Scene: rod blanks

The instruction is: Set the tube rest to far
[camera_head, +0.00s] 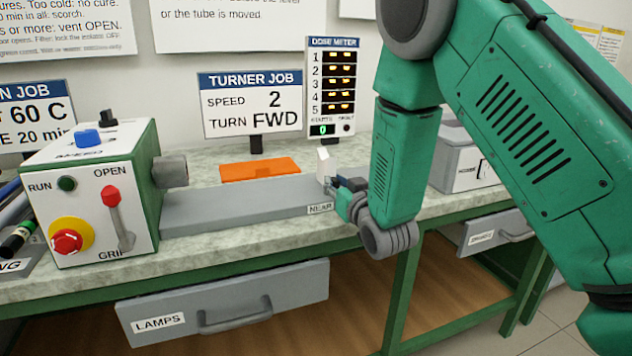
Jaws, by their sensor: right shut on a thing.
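The tube rest (323,161) shows as a small pale upright block at the right end of the grey bed (240,203), close to the NEAR label (320,209). My right gripper (338,187) reaches in from the right and is shut on the tube rest low down. Its fingers are small and dark, and they hide the lower part of the rest. No FAR label is visible. My left gripper is not in view.
The turner's control box (95,190) stands at the bed's left end, with a GRIP lever (118,215). An orange piece (259,169) lies behind the bed. The LAMPS drawer (225,305) juts out below the bench.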

